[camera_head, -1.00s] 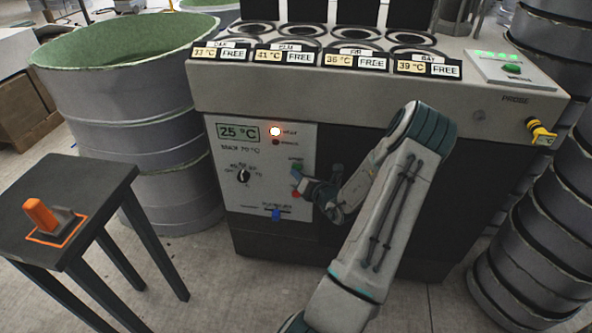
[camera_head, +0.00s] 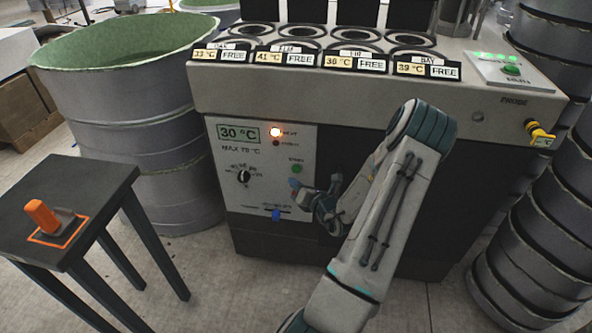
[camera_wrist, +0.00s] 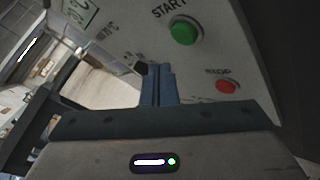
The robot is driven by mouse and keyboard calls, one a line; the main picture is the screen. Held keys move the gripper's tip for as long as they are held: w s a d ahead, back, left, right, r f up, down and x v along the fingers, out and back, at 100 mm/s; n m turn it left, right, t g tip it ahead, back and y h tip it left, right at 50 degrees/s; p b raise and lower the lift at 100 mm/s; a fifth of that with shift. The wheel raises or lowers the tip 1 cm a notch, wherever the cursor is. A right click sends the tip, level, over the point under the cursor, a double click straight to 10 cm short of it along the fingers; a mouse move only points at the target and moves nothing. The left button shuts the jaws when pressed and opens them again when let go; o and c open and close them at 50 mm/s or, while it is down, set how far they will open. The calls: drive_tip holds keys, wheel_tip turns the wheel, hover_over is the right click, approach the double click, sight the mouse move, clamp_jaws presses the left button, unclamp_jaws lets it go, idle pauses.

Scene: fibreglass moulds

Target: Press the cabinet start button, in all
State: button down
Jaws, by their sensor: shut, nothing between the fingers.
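The cabinet's control panel (camera_head: 235,195) has a green START button (camera_head: 296,169). In the wrist view the green button (camera_wrist: 184,32) sits at the top, with a red STOP button (camera_wrist: 227,87) lower right. My gripper (camera_head: 294,184) is just below the green button in the head view and hides the red one. In the wrist view my blue fingers (camera_wrist: 158,72) are shut together and empty, left of and apart from both buttons. The display (camera_head: 238,134) reads 30 °C.
A black dial (camera_head: 244,177) and a blue slider (camera_head: 276,214) are on the panel. A large grey drum (camera_head: 140,110) stands left. A dark stool (camera_head: 95,180) holds an orange-handled object (camera_head: 42,215). Stacked dark rings (camera_head: 545,220) stand right. Four-opening cabinet top is labelled FREE.

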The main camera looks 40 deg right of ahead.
drive_tip(key=shift+s+a, duration=0.9)
drive_tip(key=shift+a, duration=0.15)
